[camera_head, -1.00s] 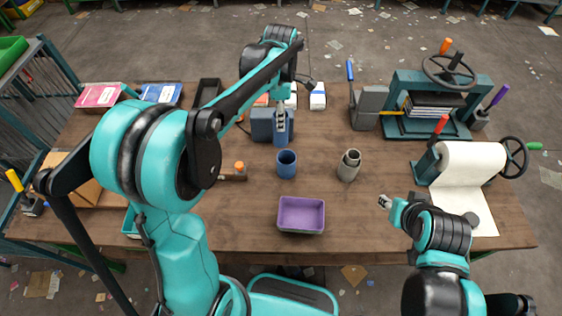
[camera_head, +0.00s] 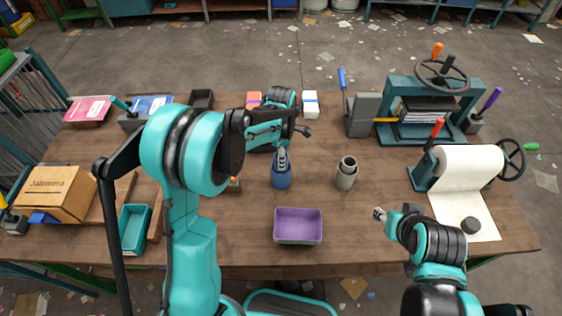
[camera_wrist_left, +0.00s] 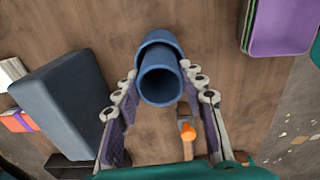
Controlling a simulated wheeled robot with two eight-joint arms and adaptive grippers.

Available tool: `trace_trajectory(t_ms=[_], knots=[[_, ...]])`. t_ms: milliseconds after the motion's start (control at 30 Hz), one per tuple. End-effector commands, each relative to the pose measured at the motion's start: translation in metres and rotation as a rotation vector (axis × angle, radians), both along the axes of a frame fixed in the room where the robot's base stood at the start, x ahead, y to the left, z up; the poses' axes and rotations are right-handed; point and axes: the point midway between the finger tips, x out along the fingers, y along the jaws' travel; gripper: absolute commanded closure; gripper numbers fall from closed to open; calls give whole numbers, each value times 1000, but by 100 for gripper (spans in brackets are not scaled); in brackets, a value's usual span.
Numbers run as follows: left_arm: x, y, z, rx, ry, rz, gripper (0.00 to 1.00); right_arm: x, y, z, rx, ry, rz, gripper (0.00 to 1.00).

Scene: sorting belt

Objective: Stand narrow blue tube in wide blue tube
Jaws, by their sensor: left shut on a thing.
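The wide blue tube (camera_head: 281,182) stands upright on the table, left of centre. My left gripper (camera_head: 282,155) is above it, fingers pointing down, shut on the narrow blue tube (camera_wrist_left: 160,86). In the left wrist view the narrow tube's open end lies between my left fingers (camera_wrist_left: 162,92), and the wide tube's rim (camera_wrist_left: 157,37) shows right behind it. The two tubes overlap in line; how deep the narrow one sits inside is hidden. My right gripper (camera_head: 379,214) is away from both tubes, at the front right; its jaws are too small to read.
A grey tube pair (camera_head: 346,174) stands to the right and a purple tray (camera_head: 298,227) in front. A dark blue-grey block (camera_wrist_left: 62,95) and an orange-handled tool (camera_wrist_left: 187,132) lie near the gripper. A press (camera_head: 437,105) and a paper roll (camera_head: 468,158) occupy the right side.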

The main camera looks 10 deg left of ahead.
Motion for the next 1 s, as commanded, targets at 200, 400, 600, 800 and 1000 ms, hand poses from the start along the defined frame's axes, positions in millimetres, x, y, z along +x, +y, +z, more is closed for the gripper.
trace_trajectory(t_ms=[200, 400, 600, 800, 1000], knots=[[0, 0, -21, 0, 0, 0, 78, 0, 0, -6, 0, 0, 0, 60], [0, 0, -21, 0, 0, 0, 78, 0, 0, -6, 0, 0, 0, 60], [0, 0, -28, 0, 0, 0, 78, 0, 0, -13, 0, 0, 0, 60], [0, 0, -28, 0, 0, 0, 39, 0, 0, -12, 0, 0, 0, 60], [0, 0, -27, 0, 0, 0, 39, 0, 0, -12, 0, 0, 0, 60]])
